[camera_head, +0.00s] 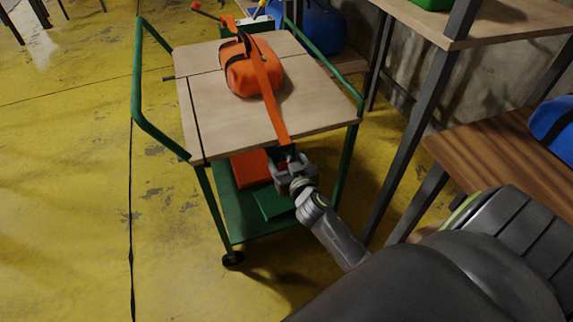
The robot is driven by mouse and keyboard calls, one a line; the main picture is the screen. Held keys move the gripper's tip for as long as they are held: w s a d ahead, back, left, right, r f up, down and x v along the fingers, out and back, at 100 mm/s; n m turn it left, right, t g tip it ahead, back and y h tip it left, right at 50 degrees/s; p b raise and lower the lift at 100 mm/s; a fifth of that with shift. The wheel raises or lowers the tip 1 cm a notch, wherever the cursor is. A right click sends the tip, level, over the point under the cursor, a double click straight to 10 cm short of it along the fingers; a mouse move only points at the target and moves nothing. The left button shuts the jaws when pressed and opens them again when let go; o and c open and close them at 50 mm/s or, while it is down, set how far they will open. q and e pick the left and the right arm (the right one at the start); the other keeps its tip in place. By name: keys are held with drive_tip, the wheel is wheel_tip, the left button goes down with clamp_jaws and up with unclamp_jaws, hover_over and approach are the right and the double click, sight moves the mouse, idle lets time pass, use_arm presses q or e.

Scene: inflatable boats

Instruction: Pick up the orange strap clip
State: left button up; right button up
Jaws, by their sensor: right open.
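An orange bag (252,70) with dark bands sits on the wooden top of a green cart (215,115). A flat orange strap (270,105) lies over the bag and runs toward the cart's front edge. Its near end is at my right gripper (287,158). The strap clip cannot be made out clearly there; the gripper may cover it. My right gripper is open, at the front edge of the cart top. I cannot tell whether it touches the strap. My left gripper is not in view.
Orange and green items (250,168) lie on the cart's lower shelf. Green side rails (137,75) rise on the cart's left and right. A brown wooden bench (500,150) and a metal-legged rack (430,90) stand at the right. Yellow floor (80,190) is clear on the left.

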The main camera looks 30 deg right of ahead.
drive_tip(key=c, duration=1.1)
